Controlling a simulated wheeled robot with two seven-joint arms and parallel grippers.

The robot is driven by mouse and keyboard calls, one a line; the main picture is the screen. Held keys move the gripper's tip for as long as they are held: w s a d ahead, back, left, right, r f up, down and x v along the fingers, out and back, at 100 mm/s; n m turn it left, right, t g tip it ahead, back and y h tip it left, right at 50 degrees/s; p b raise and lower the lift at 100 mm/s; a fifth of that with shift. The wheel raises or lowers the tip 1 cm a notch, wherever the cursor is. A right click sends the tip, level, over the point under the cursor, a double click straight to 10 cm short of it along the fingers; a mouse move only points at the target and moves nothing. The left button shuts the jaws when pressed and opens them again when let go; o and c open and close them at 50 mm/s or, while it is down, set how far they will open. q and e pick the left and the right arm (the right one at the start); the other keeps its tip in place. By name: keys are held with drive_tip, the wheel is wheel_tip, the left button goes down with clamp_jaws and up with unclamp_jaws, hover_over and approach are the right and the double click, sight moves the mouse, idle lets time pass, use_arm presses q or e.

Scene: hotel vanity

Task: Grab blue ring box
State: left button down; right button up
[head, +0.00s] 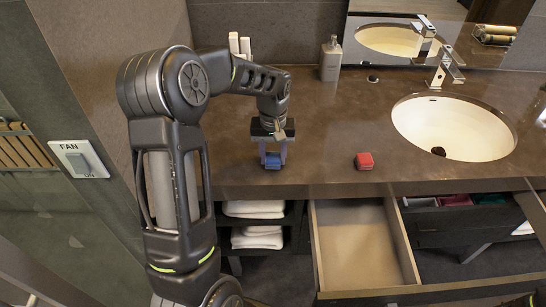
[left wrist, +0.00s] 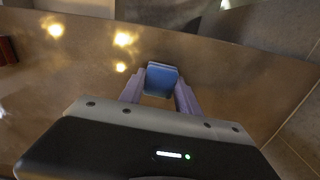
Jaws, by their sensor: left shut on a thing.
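The blue ring box (head: 272,161) is at the counter's front edge area, left of a red box. My left gripper (head: 273,150) points down over it, shut on it with a finger at each side. In the left wrist view the blue ring box (left wrist: 161,80) sits between the two fingertips (left wrist: 160,90). I cannot tell whether it touches the counter.
A red box (head: 364,161) stands on the brown counter (head: 320,120). The sink (head: 452,127) is at the right, with a faucet behind it. A soap dispenser (head: 330,60) stands at the back. An empty drawer (head: 352,240) is open below the counter.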

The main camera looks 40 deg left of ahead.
sight(273, 157)
use_arm(q)
wheel_tip(273, 157, up, 9)
drive_tip(key=p, duration=0.4)
drive_tip(key=shift+f, duration=0.15)
drive_tip(key=shift+r, duration=0.35)
